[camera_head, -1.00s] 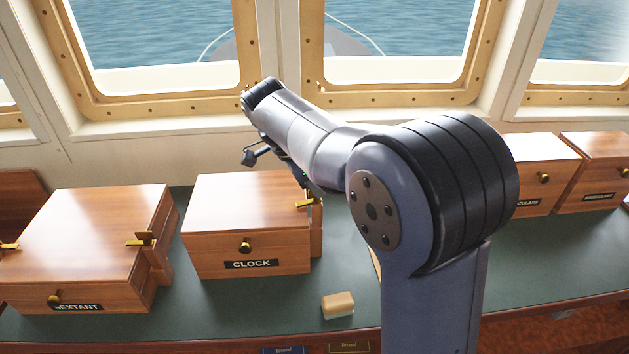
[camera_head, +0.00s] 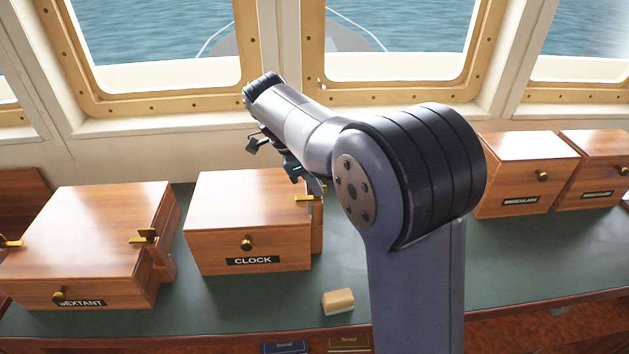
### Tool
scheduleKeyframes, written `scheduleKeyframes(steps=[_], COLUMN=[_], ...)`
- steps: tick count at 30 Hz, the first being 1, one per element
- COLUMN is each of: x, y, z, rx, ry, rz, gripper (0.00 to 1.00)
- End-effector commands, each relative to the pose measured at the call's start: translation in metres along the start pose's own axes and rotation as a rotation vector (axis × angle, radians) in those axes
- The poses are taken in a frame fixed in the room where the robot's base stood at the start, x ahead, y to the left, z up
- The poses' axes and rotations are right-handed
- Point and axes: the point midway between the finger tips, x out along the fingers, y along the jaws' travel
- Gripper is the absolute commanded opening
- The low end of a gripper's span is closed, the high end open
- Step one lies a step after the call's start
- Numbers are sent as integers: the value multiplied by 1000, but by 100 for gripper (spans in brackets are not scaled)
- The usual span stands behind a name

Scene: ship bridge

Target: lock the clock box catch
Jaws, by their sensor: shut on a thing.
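The clock box (camera_head: 248,221) is a brown wooden box with a black CLOCK label and a dark-and-brass knob on its front. Its brass catch (camera_head: 303,198) shows at the right edge of the box, beside a wooden block on that side. My gripper (camera_head: 317,190) reaches down to this catch from above and behind. Its fingers are small in view and partly hidden by my arm. They are shut on the catch, whose right end is partly covered by them.
The sextant box (camera_head: 88,235) stands to the left with its own brass catch (camera_head: 144,237). The binoculars box (camera_head: 522,172) and another box (camera_head: 598,170) stand at the right. A small tan block (camera_head: 338,301) lies on the green counter (camera_head: 230,305) in front. Windows are behind.

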Motion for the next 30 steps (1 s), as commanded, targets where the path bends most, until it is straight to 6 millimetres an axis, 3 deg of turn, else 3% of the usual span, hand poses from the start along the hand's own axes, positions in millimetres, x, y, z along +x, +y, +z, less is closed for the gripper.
scheduleKeyframes(steps=[2,3,10,20,30], x=[-1,-1,0,-5,-64], y=[0,0,0,0,-1], z=[0,0,0,0,0], rx=[2,2,1,0,0], ry=[-1,-1,0,0,-1], rz=[-2,-2,-1,-2,-4], gripper=[0,8,26,27,27])
